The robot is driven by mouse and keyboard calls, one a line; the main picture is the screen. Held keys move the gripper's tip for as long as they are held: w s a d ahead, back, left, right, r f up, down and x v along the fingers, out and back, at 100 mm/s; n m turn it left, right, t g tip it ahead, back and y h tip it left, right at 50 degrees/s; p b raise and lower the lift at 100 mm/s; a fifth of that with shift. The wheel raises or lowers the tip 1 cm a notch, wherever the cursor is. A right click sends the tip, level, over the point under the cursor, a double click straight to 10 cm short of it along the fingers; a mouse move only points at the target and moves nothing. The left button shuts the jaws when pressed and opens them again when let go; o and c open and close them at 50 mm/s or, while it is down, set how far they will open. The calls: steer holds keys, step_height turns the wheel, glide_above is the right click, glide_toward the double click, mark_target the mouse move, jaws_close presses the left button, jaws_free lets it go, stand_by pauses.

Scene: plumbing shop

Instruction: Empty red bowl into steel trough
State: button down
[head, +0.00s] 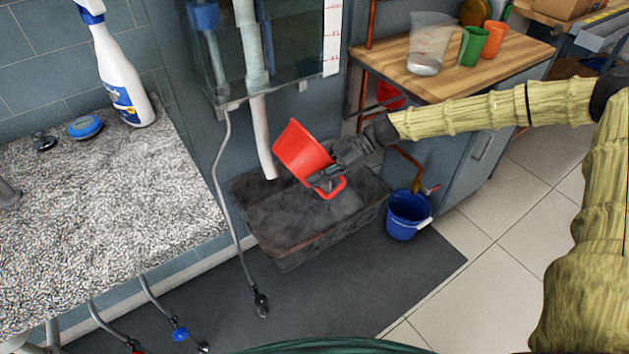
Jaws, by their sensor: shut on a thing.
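A red bowl (298,150) with a loop handle hangs above the trough in the head view. It is tilted, with its rim toward the upper left; its inside is hidden from this view. My gripper (325,178) is shut on the red bowl at its handle side. The steel trough (291,243) is a dark grey rectangular basin on the floor below the bowl. Its inside looks dark and mottled; I cannot tell whether it holds liquid.
A white pipe (261,135) hangs down just left of the bowl. A blue bucket (407,214) stands right of the trough. A wooden counter (470,75) holds a clear pitcher (430,42), a green cup (474,47) and an orange cup (493,39). A speckled worktop (110,200) is at left.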

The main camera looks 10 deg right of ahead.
steer(key=shift+w+d+g+y+b, duration=0.15)
steer(key=shift+d+g+y+b, duration=0.4)
steer(key=shift+b, duration=1.4)
steer(key=shift+w+d+t+y+b, duration=0.1)
steer(key=shift+d+y+b, duration=0.15)
steer(key=shift+y+b, duration=1.15)
steer(key=shift+w+d+m+g+y+b, duration=0.2)
steer(key=shift+d+y+b, duration=0.45)
steer(key=shift+b, duration=1.65)
steer(key=shift+w+d+m+g+y+b, duration=0.1)
steer(key=shift+w+d+m+y+b, duration=0.35)
steer(key=shift+b, duration=1.85)
steer(key=shift+d+r+y+b, duration=0.25)
steer(key=shift+d+y+b, duration=0.3)
steer(key=shift+b, duration=0.35)
